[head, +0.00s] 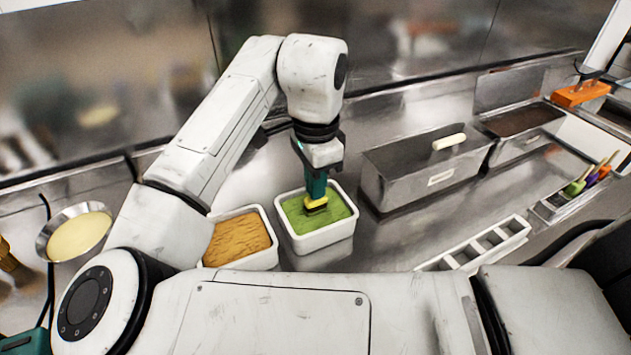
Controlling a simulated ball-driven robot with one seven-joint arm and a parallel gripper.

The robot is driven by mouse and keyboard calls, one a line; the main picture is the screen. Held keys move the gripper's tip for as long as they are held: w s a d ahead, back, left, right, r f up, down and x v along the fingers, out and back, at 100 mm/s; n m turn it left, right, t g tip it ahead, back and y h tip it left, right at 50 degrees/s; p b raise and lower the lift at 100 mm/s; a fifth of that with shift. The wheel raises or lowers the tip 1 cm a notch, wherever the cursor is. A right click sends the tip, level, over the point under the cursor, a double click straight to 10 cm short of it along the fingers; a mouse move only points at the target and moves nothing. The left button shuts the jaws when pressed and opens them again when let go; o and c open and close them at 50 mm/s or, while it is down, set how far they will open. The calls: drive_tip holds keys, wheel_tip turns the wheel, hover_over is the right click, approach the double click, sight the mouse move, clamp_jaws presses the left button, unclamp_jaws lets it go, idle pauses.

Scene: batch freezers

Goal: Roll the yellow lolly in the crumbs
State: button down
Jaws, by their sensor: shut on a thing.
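The yellow lolly (316,200) is in the jaws of my gripper (316,187), at the middle of the picture. The gripper points down, and the lolly's lower end looks dark. The lolly is over a white tub (325,242) of green crumbs (336,210), low and near the crumb surface. I cannot tell whether it touches the crumbs. The gripper hides the lolly's stick. A second white tub (262,262) of orange-brown crumbs (238,240) stands just left of the green one, partly behind my arm.
A steel bin (405,185) with a pale bar (449,142) on top stands to the right. Beyond it are a dark-filled steel pan (520,120) and an orange block (580,94). A white slotted rack (490,243) and several coloured lollies (577,187) are at right. A pale-filled bowl (78,236) is at left.

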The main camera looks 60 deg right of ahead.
drive_tip(key=shift+r+p, duration=1.9)
drive_tip(key=shift+r, duration=0.4)
wheel_tip(320, 180, up, 5)
drive_tip(key=p, duration=0.4)
drive_tip(key=shift+p, duration=0.3)
